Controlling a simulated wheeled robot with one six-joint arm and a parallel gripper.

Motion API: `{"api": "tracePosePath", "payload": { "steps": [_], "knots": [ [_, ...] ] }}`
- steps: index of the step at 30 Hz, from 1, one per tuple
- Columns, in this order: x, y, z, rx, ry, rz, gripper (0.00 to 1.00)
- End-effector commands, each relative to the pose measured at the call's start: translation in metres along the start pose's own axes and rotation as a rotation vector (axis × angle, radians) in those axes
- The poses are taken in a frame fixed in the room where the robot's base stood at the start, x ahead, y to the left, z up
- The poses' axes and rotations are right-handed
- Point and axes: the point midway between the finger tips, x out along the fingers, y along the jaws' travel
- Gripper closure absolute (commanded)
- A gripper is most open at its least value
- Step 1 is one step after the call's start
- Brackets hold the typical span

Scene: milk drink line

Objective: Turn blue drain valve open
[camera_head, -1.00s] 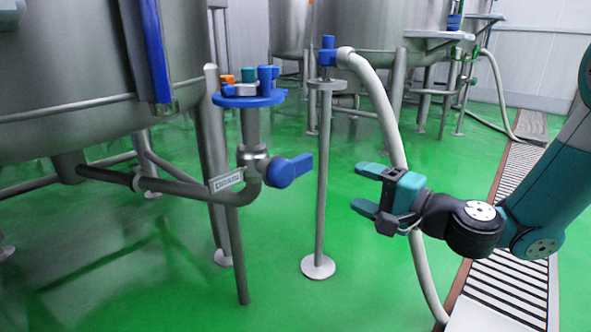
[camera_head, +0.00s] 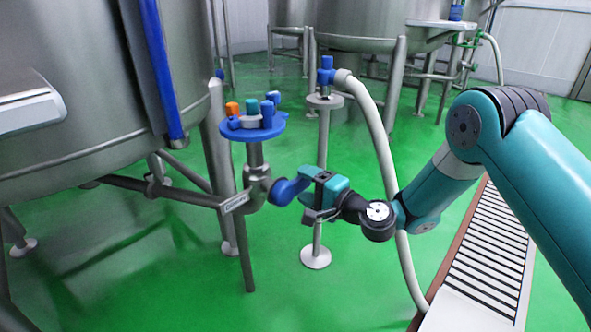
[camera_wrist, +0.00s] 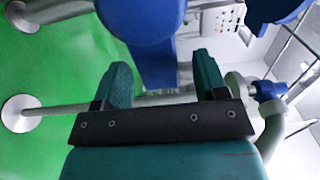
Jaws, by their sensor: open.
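The blue drain valve handle (camera_head: 286,190) sticks out to the right of the steel drain pipe under the large tank. A small label plate (camera_head: 234,202) is on that pipe. My gripper (camera_head: 304,180) is at the outer end of the handle, its jaws open. In the wrist view the blue handle (camera_wrist: 150,55) reaches down between my two teal fingers (camera_wrist: 162,78), with its wide round part beyond the fingertips. I cannot tell whether either finger touches it.
A blue round plate (camera_head: 254,126) with coloured caps sits above the valve. A thin stand (camera_head: 324,150) with a blue fitting and a pale hose (camera_head: 376,128) is just behind my gripper. Green floor (camera_head: 130,250) is open below; a drain grate (camera_head: 484,250) lies right.

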Motion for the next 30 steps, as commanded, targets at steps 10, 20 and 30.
{"api": "tracePosePath", "payload": {
  "steps": [10, 20, 30],
  "knots": [
    [0.036, 0.002, 0.000, 0.001, 0.001, -0.001, 0.34],
    [0.037, 0.002, -0.001, 0.001, 0.002, 0.000, 0.48],
    [0.038, 0.001, 0.001, -0.001, 0.000, 0.000, 1.00]
  ]
}}
